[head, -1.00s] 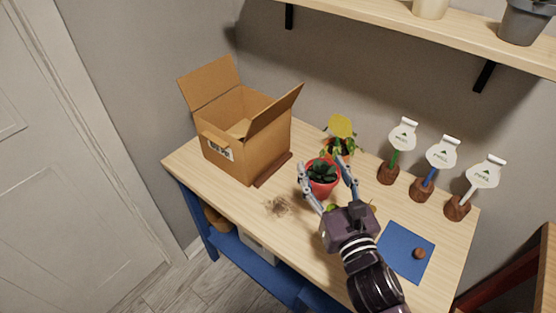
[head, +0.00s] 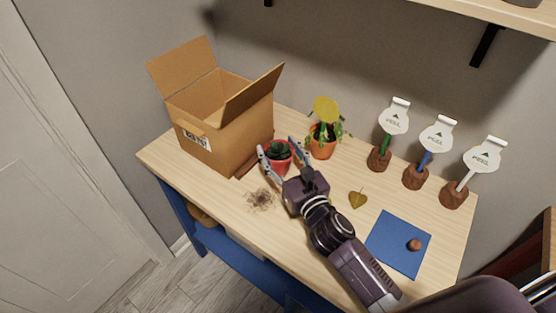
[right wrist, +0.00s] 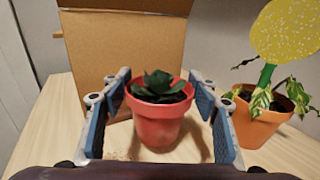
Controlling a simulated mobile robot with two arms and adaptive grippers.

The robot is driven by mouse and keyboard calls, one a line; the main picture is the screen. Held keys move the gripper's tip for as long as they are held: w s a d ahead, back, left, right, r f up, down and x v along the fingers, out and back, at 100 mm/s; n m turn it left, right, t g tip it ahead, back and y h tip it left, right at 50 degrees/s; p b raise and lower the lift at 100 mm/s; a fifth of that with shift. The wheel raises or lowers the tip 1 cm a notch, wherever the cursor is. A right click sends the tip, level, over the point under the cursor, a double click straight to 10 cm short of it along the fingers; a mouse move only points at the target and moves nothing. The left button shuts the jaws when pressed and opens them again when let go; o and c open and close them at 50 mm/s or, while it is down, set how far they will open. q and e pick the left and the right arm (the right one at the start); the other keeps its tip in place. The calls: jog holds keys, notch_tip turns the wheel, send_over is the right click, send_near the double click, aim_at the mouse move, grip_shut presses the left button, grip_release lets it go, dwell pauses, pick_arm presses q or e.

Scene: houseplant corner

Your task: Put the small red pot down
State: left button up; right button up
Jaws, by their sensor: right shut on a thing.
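The small red pot (head: 281,167) holds a dark green succulent and stands upright between the fingers of my right gripper (head: 278,148). The pot also shows in the right wrist view (right wrist: 158,128), with a blue-padded finger on each side. The gripper is shut on it. The pot is low over the wooden tabletop (head: 225,190), close to the right side of the cardboard box; I cannot tell whether its base touches the table. My left gripper is not in view.
The open cardboard box (head: 215,145) stands left of the pot. An orange pot (head: 322,148) with a trailing plant and yellow tag is close on its right. Spilled soil (head: 261,200), a yellow leaf (head: 358,199), a blue mat (head: 385,248) and several label stakes are on the table.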

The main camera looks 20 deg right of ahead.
aim_at(279, 158)
jog(key=shift+f+b, duration=0.3)
jog(key=shift+f, duration=1.2)
jog(key=shift+f, duration=0.2)
jog(key=o, duration=1.3)
jog(key=shift+r, duration=0.1)
